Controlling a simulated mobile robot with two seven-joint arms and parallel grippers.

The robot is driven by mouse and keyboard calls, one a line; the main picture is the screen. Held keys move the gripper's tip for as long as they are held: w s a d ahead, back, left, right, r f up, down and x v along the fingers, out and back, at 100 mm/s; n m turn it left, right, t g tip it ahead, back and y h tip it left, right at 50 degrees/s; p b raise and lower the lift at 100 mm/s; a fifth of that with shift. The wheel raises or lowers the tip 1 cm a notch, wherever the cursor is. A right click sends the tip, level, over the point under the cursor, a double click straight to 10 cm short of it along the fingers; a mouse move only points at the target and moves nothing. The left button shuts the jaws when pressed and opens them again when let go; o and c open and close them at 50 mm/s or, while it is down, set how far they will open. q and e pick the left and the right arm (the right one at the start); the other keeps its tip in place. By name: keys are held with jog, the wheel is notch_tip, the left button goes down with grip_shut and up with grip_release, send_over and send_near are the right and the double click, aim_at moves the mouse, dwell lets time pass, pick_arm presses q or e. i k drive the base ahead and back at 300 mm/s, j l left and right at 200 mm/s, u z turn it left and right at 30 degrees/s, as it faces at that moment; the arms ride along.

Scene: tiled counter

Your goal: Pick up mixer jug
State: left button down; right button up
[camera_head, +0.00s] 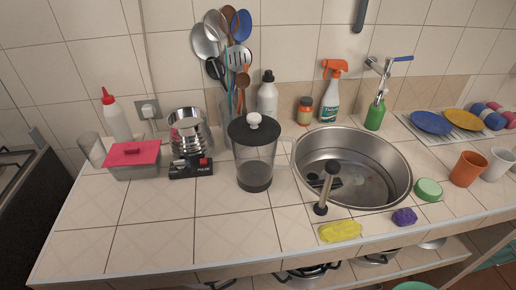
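The mixer jug (256,172) stands upright on the counter, left of the sink. It is clear, with a black lid (254,131) and a white knob on top. A handle seems to stick out on its right side. The mixer base (190,168), dark with a red switch and the word PULSE, stands to its left, apart from it. A shiny metal body (188,137) rises behind the base's front panel. Neither of my grippers shows in the head view, and nothing touches the jug.
The round sink (394,192) is right of the jug, with a dark rod-shaped tool (326,188) across its front rim. Utensils (235,60) stand behind the jug. A red-lidded box (133,156) is at left. A yellow sponge (340,231) lies at front. The front-left counter is clear.

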aim_at(254, 167)
jog(key=k+l+u, duration=0.1)
jog(key=k+l, duration=0.25)
jog(key=l, duration=0.15)
jog(key=k+l+u, duration=0.15)
jog(key=k+l, duration=0.4)
jog(key=k, duration=0.15)
jog(key=u, duration=0.05)
